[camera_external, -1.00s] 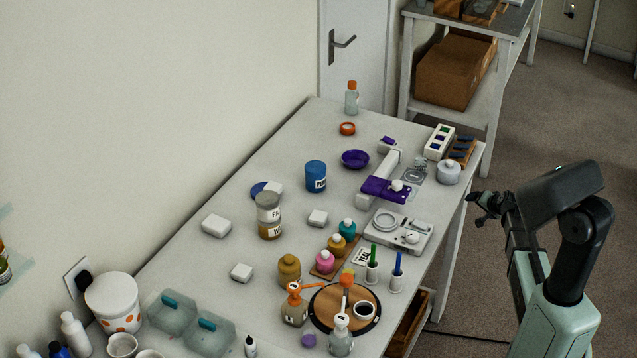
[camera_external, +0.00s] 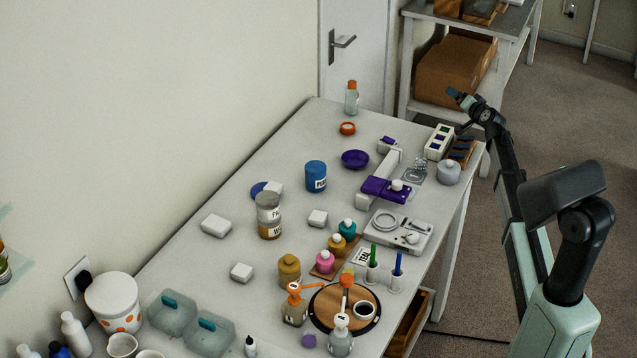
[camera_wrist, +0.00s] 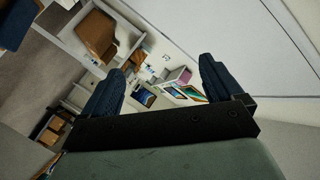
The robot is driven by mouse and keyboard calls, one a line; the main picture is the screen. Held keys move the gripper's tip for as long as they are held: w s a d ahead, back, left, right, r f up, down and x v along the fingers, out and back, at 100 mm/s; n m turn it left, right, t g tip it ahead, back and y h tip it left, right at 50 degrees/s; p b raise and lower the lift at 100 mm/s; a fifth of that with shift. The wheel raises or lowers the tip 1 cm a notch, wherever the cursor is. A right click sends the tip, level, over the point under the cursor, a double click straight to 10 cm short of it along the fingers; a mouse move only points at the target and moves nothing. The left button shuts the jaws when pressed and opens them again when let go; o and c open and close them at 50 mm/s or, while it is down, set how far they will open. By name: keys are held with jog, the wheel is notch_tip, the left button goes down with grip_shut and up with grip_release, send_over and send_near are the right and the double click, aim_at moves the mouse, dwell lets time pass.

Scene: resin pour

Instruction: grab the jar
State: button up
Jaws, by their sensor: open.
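Several jar-like containers stand on the table, and I cannot tell which one is the jar. A blue labelled jar (camera_external: 316,177) stands upright mid-table. Left of it, a pale labelled jar (camera_external: 268,206) sits atop an amber one (camera_external: 270,229). A grey-white lidded pot (camera_external: 449,172) stands at the right edge, and a mustard container (camera_external: 289,270) stands nearer the front. My gripper (camera_external: 459,97) is raised beyond the table's far right end, apart from all of them. In the wrist view my gripper (camera_wrist: 164,78) has its fingers spread with nothing held; no jar is recognisable there.
A purple-armed stand (camera_external: 386,189) and a white scale (camera_external: 396,233) occupy the table's right side. A shelf with a cardboard box (camera_external: 452,73) stands behind my gripper. A round wooden board (camera_external: 322,313) with small bottles is in front.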

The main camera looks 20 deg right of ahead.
jog(key=a+n+g+y, duration=0.3)
jog(key=a+n+y, duration=0.35)
jog(key=a, duration=1.65)
jog(key=s+a+f+n+g, duration=0.1)
jog(key=s+a+n+g, duration=0.3)
jog(key=a, duration=0.7)
jog(key=s+a+f+n+g, duration=0.1)
jog(key=s+a+n, duration=0.4)
jog(key=a, duration=0.6)
notch_tip(320, 180, up, 2)
jog(key=n+g+h, duration=0.6)
jog(key=n+g, duration=0.2)
jog(key=n, duration=0.6)
send_over(291, 257)
jog(key=shift+w, duration=0.2)
jog(key=shift+s+n, duration=0.2)
jog(key=shift+n, duration=0.05)
jog(key=shift+s+f, duration=0.1)
jog(key=shift+f, duration=0.25)
notch_tip(291, 257, down, 7)
jog(key=shift+f, duration=0.2)
jog(key=shift+a+f, duration=0.15)
jog(key=shift+f, duration=1.25)
jog(key=shift+a+f, duration=0.1)
jog(key=shift+f, duration=1.25)
jog(key=shift+c, duration=0.2)
